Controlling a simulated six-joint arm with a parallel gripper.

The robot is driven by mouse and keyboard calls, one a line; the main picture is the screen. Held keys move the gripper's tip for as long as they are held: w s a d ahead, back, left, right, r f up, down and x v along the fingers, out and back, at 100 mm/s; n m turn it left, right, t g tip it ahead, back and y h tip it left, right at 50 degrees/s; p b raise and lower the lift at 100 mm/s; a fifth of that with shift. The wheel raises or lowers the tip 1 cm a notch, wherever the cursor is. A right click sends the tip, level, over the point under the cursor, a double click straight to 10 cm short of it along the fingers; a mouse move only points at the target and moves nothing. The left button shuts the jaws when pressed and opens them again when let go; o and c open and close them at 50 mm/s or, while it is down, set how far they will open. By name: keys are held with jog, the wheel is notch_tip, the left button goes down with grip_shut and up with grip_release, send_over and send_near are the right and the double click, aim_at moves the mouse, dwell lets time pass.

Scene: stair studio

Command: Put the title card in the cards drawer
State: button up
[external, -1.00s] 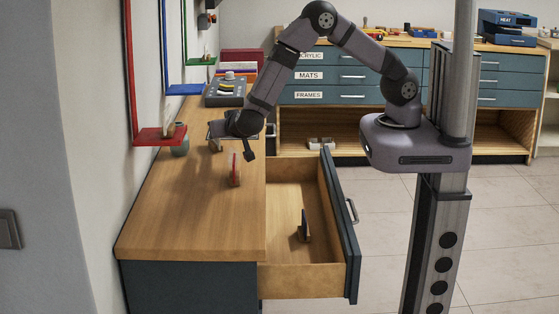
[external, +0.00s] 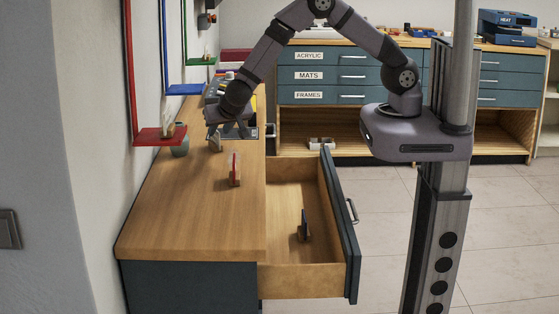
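The open drawer (external: 290,254) of the counter is pulled out to the right. A small dark upright piece with a wooden foot (external: 304,226) stands inside it. A red and white upright card (external: 234,168) stands on the counter left of the drawer. A smaller pale upright piece (external: 215,143) stands farther back, right under my gripper (external: 228,133). I cannot tell which piece is the title card, as no print is readable. My gripper points down near the pale piece; its fingers are too small and dark to show whether they are open or touching it.
Blue (external: 185,90) and green (external: 201,62) shelves are behind. A grey device (external: 215,93) sits on the back of the counter, partly hidden by my arm. The front counter top is clear.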

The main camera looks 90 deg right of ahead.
aim_at(213, 140)
jog(key=shift+w+d+r+y+p, duration=0.35)
jog(key=shift+w+d+y, duration=0.25)
jog(key=shift+y, duration=0.2)
jog(key=shift+s+p+x, duration=0.1)
jog(key=shift+p+x, duration=0.15)
jog(key=shift+x, duration=1.6)
jog(key=shift+s+p+x, duration=0.15)
jog(key=shift+p+x, duration=0.1)
jog(key=shift+x, duration=1.6)
jog(key=shift+d, duration=0.1)
jog(key=shift+r, duration=0.1)
grip_shut()
